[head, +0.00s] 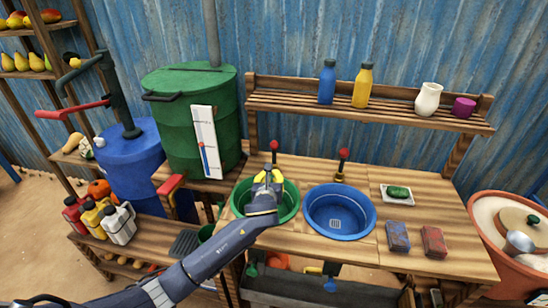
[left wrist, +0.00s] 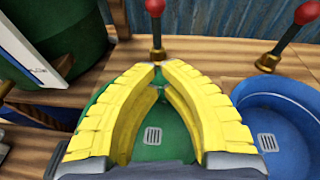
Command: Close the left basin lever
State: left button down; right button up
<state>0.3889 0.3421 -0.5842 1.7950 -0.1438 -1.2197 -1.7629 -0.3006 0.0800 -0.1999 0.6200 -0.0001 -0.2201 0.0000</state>
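The left basin lever (head: 274,146) is a red knob on a dark stem behind the green basin (head: 235,200). In the left wrist view, the lever (left wrist: 155,8) stands upright on a brass base, just beyond my fingertips. My left gripper (head: 267,170) is over the green basin, in front of the lever and apart from it. In the left wrist view, its yellow fingers (left wrist: 159,66) meet or nearly meet at the tips, with nothing held between them. The lever's lower part is partly hidden by the gripper in the head view. My right gripper is not in view.
A second red-knobbed lever (head: 343,154) stands behind the blue basin (head: 313,220) to the right, leaning in the left wrist view. A green barrel (head: 180,115) with a white gauge (head: 205,140) stands at left. A shelf (head: 300,103) with bottles is behind.

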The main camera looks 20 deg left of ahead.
pick_arm(q)
send_near(275, 151)
notch_tip(275, 151, down, 5)
jog(key=w, duration=0.3)
jog(key=shift+w+a+r, duration=0.4)
jog(key=shift+w+r, duration=0.25)
jog(key=shift+w, duration=0.1)
jog(key=shift+w+a+r, duration=0.2)
jog(key=shift+w+r, duration=0.2)
jog(key=shift+w, duration=0.4)
jog(key=shift+w+a+r, duration=0.1)
jog(key=shift+w+r, duration=0.25)
jog(key=shift+w, duration=0.35)
jog(key=shift+s, duration=0.15)
